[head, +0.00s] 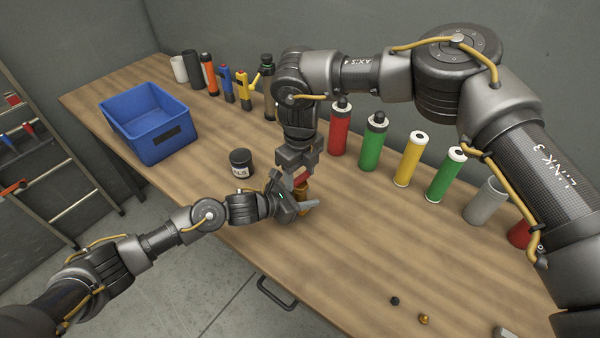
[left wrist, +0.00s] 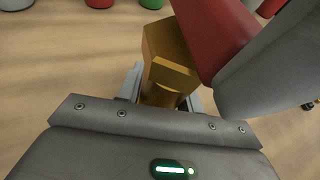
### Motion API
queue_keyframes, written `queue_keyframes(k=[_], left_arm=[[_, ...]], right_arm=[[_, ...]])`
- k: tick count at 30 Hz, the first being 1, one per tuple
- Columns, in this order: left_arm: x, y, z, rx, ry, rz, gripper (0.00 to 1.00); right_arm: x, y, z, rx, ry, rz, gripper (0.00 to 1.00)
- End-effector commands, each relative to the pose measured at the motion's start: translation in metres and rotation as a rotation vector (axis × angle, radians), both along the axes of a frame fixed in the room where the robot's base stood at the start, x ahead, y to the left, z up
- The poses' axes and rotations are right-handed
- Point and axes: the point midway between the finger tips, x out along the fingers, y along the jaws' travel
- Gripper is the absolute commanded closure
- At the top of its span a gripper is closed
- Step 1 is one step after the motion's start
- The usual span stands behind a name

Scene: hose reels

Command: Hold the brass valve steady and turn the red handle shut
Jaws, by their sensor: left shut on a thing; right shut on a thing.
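The brass valve (head: 301,194) stands on the wooden table near its middle, mostly hidden by my grippers in the head view. In the left wrist view its brass body (left wrist: 168,60) sits between the fingers of my left gripper (left wrist: 165,95). My left gripper (head: 295,203) comes in from the left and is shut on the valve body. The red handle (head: 300,177) is on top of the valve; it also shows in the left wrist view (left wrist: 213,32). My right gripper (head: 299,166) reaches down from above and is shut on the handle. A grey finger of it covers part of the handle.
A dark jar (head: 241,163) stands just left of the grippers. A blue bin (head: 150,125) is at the back left. Several coloured canisters, among them a red one (head: 339,133), line the wall side. Small loose parts, including a brass one (head: 424,319), lie at the front right.

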Motion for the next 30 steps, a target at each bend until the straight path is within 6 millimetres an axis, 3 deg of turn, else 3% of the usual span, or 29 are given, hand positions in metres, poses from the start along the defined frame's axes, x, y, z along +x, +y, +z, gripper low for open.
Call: queue_keyframes(k=[30], left_arm=[[-0.0066, -0.0063, -0.0007, -0.001, -0.001, -0.021, 0.98]], right_arm=[[0.003, 0.0015, 0.001, 0.013, -0.005, -0.904, 0.67]])
